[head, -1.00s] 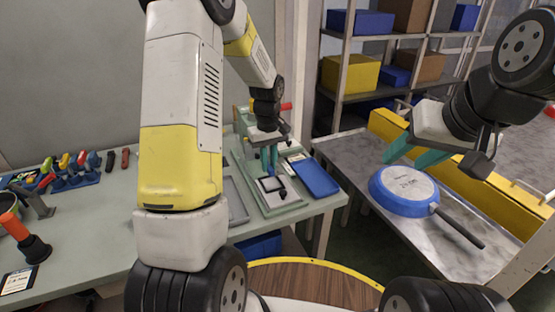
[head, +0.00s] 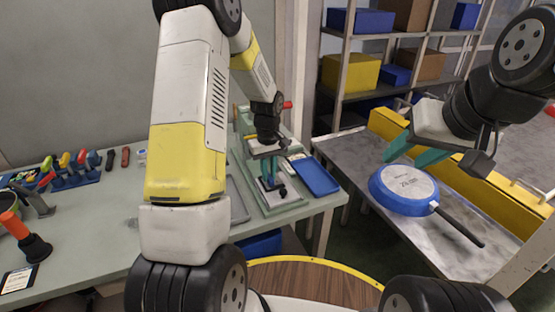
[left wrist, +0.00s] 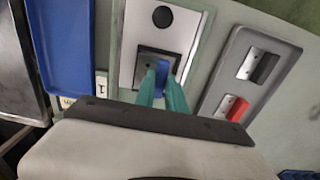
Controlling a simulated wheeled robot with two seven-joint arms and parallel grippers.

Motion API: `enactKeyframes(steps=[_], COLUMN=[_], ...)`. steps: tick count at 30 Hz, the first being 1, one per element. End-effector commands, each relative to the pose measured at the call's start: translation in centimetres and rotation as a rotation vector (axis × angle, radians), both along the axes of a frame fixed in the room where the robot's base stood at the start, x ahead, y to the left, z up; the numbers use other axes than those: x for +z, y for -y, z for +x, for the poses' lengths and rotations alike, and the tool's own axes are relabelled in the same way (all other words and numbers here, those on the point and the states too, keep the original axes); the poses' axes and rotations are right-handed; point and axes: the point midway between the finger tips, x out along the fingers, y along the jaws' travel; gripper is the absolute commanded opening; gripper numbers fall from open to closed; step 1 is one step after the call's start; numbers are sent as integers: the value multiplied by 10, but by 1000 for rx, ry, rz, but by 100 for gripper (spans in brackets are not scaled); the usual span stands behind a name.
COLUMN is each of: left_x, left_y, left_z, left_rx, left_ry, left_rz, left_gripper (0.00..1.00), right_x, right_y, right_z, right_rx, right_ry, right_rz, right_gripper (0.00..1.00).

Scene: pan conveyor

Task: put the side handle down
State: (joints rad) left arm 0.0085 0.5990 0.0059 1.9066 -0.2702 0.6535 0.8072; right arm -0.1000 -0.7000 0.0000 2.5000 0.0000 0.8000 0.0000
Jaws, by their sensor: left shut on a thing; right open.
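My left gripper (head: 268,172) is shut on a small blue side handle (left wrist: 162,72). In the left wrist view the handle is between the teal fingertips, over a dark square block on the pale plate of a green fixture (left wrist: 204,40). I cannot tell whether the handle touches the block. In the head view the fixture (head: 287,208) stands at the right end of the bench, and the fingers partly cover the block. My right gripper (head: 416,156) is open and empty, above the blue pan (head: 378,190) with its dark long handle.
A blue tray (head: 318,178) lies right of the fixture. A grey tray (left wrist: 213,98) beside it holds a dark and a red handle. The pan lies on a metal table (head: 349,155) with a yellow rail (head: 484,178). Coloured handles in a rack stand at the far left.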

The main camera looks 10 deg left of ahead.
Motion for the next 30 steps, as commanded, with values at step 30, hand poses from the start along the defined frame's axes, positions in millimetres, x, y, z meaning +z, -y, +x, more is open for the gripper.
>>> enactKeyframes(steps=[30], left_x=[101], left_y=[0], left_z=[1], left_rx=[0], left_ry=[6], left_rz=[0], left_gripper=[37], right_x=[0], right_y=[0], right_z=[0], right_rx=[0], right_ry=[0], right_rz=[0], right_gripper=[46])
